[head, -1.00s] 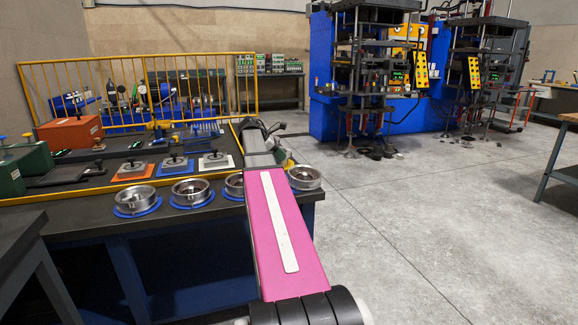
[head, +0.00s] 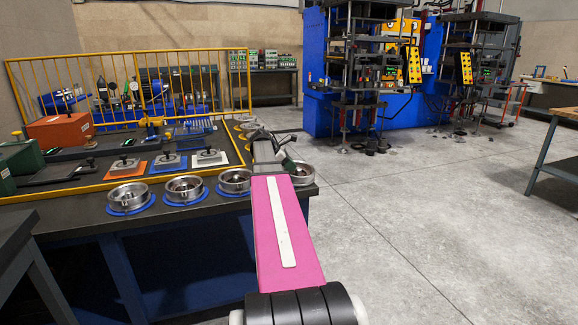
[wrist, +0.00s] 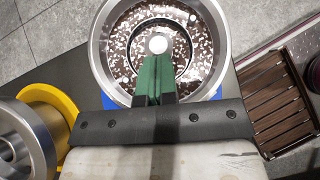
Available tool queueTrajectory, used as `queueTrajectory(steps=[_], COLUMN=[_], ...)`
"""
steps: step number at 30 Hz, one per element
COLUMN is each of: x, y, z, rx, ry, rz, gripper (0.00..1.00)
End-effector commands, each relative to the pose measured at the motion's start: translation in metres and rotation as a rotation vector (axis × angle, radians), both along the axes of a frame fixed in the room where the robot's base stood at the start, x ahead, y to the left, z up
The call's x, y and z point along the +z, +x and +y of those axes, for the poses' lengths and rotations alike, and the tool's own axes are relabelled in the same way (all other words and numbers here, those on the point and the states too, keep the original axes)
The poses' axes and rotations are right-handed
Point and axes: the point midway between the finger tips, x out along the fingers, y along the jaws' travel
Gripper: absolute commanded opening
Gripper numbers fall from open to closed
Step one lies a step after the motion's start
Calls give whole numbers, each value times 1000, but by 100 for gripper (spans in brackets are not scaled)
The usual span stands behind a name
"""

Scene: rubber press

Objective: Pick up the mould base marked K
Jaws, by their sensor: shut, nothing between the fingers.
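A metal ring on a yellow disc (wrist: 60,108) lies left in the wrist view, and a brown slatted piece (wrist: 272,105) lies right. A yellow rail (head: 90,202) frames plates on the bench. Grey floor (head: 430,240) is clear to the right.

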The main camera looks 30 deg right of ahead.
Motion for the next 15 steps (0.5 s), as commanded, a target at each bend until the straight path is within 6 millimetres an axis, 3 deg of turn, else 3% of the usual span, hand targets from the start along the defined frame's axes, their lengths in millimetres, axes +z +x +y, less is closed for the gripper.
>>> queueTrajectory(steps=[8,15], x=[0,0], y=[-3,-18], z=[-6,-38], rx=[-1,-3], ry=[0,0], rz=[0,0], gripper=[0,0])
